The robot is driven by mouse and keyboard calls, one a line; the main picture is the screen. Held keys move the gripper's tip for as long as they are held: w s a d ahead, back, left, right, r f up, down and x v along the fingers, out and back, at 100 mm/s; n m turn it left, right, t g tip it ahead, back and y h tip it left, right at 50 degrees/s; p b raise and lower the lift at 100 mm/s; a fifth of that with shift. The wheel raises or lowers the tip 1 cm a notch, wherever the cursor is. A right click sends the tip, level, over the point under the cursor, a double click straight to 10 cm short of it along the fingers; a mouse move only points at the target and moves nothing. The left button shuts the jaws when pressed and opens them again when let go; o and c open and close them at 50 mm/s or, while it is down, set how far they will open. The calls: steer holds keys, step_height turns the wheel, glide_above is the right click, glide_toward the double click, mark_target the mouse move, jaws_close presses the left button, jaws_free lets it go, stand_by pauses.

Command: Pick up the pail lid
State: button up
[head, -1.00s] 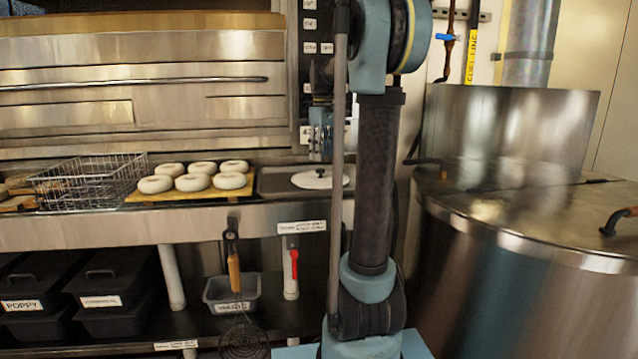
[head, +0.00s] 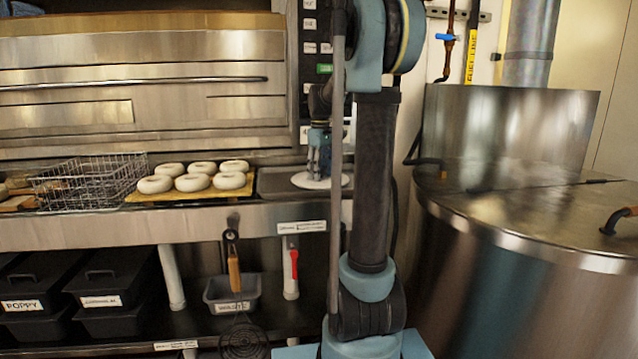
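My gripper (head: 318,176) points down over the middle of the lid, where a small dark knob showed earlier. The fingertips are at the lid's surface or very close to it, and the knob is hidden by them. The fingers are too small to tell whether they are open or shut on the knob.
A board of bagels (head: 192,183) and a wire basket (head: 92,183) stand on the counter to the left. A large steel kettle (head: 520,240) stands at the right. A grey tub (head: 231,294) and black bins (head: 112,290) sit on the shelf below.

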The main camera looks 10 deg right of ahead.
jaws_close()
